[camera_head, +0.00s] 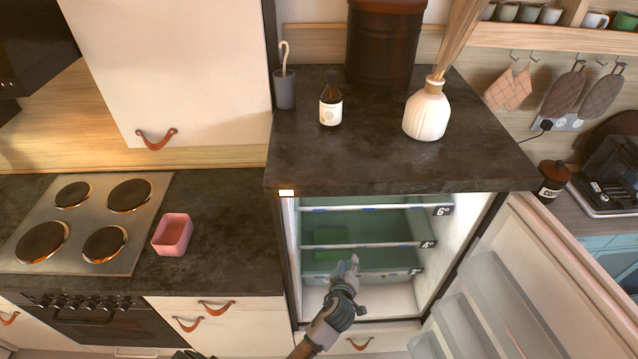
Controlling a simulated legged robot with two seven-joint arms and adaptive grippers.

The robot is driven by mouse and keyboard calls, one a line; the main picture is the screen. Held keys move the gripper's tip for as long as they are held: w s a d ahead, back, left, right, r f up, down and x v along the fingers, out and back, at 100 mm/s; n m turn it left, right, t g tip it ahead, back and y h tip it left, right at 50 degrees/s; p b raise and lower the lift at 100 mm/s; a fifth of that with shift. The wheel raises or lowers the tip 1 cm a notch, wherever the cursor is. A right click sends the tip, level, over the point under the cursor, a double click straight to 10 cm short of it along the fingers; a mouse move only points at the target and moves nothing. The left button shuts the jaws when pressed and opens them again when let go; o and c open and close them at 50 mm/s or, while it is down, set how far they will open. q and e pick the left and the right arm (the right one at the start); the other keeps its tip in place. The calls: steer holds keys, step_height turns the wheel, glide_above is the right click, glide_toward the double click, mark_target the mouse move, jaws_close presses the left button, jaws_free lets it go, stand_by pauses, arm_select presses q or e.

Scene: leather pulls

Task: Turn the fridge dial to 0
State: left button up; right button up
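The fridge (289,240) stands open under the dark counter, with its lit inside showing several shelves. The shelf edges carry small number labels, such as a 6° label (443,210) and a 4° label (428,244). I cannot make out a dial with a 0 mark in this view. My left gripper (347,266) is in front of the fridge opening, before the lower shelves. Its fingertips are apart with nothing seen between them. It hides part of the lower fridge. My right gripper is not in view.
The open fridge door (545,290) fills the lower right. Above the fridge, the counter (300,160) holds a brown bottle (330,104), a white vase (427,112) and a grey cup (285,90). A stove (85,225) and pink bowl (172,235) are at left.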

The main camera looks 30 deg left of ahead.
arm_select(q)
steer(key=s+a+r+n+t+y, duration=0.1)
steer(key=s+a+r+n+y, duration=0.2)
steer(key=r, duration=0.6)
steer(key=s+a+r+n+t+y, duration=0.1)
steer(key=s+r+n, duration=0.1)
steer(key=r+n, duration=0.45)
steer(key=s+a+r+n+y, duration=0.2)
steer(key=s+r, duration=0.1)
steer(key=r, duration=0.8)
steer(key=x, duration=1.7)
steer(key=shift+w, duration=0.4)
steer(key=shift+f+n, duration=0.1)
steer(key=shift+n, duration=0.15)
jaws_close()
